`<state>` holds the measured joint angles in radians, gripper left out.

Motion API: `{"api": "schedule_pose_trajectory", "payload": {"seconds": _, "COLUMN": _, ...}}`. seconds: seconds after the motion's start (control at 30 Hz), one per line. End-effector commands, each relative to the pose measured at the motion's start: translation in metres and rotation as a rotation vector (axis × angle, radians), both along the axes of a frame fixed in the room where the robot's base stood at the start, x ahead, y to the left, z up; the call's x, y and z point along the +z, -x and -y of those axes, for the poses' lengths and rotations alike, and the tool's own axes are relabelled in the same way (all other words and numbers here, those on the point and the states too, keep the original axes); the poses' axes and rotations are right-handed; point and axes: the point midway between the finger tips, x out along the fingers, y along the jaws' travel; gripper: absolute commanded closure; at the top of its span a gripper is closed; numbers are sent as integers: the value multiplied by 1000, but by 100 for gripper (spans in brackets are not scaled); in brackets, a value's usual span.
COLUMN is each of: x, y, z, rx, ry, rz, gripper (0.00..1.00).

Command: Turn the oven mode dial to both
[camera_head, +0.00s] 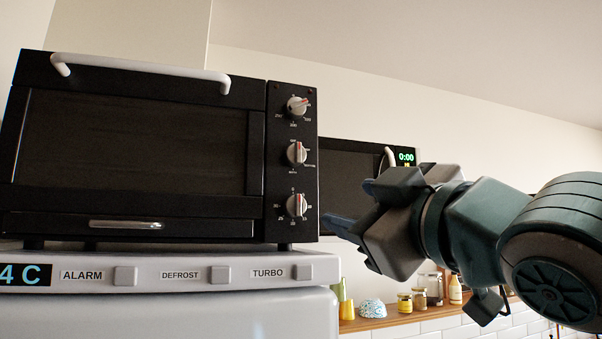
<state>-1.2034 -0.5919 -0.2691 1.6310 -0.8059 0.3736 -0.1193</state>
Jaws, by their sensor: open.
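The black toaster oven (140,120) stands on a white appliance, with three dials on its right panel. The middle dial (296,153) has small word-like labels, too small to read, so it appears to be the mode dial; its grip stands about upright. The top dial (297,105) has number marks and a red mark toward the upper right. The bottom dial (296,205) also has number marks, its grip about upright. My gripper (350,205) is open and empty, right of the panel, at about the bottom dial's height. It appears apart from every dial.
The oven door has a white handle (140,68) and is shut. The white appliance (180,272) below has buttons along its front. A dark microwave (350,165) with a lit clock sits behind my gripper. A shelf (400,319) holds jars and a bowl.

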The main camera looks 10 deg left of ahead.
Motion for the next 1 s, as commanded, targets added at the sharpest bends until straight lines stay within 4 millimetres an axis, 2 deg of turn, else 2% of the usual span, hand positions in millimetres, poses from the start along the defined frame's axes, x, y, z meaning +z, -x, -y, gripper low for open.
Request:
{"api": "schedule_pose_trajectory", "payload": {"seconds": 0.03, "x": 17, "y": 6, "z": 0, "rx": 22, "ry": -15, "rz": 35, "gripper": 48}}
{"api": "schedule_pose_trajectory", "payload": {"seconds": 0.1, "x": 31, "y": 11, "z": 1, "rx": 38, "ry": -29, "rz": 70, "gripper": 48}}
{"api": "schedule_pose_trajectory", "payload": {"seconds": 0.23, "x": 44, "y": 14, "z": 0, "rx": 53, "ry": -42, "rz": 102, "gripper": 48}}
{"api": "schedule_pose_trajectory", "payload": {"seconds": 0.33, "x": 49, "y": 8, "z": -5, "rx": 53, "ry": -42, "rz": 105, "gripper": 48}}
{"api": "schedule_pose_trajectory", "payload": {"seconds": 0.8, "x": 78, "y": -58, "z": -65, "rx": 53, "ry": -39, "rz": 102, "gripper": 48}}
{"api": "schedule_pose_trajectory", "payload": {"seconds": 1.0, "x": 85, "y": -77, "z": -81, "rx": 52, "ry": -42, "rz": 103, "gripper": 48}}
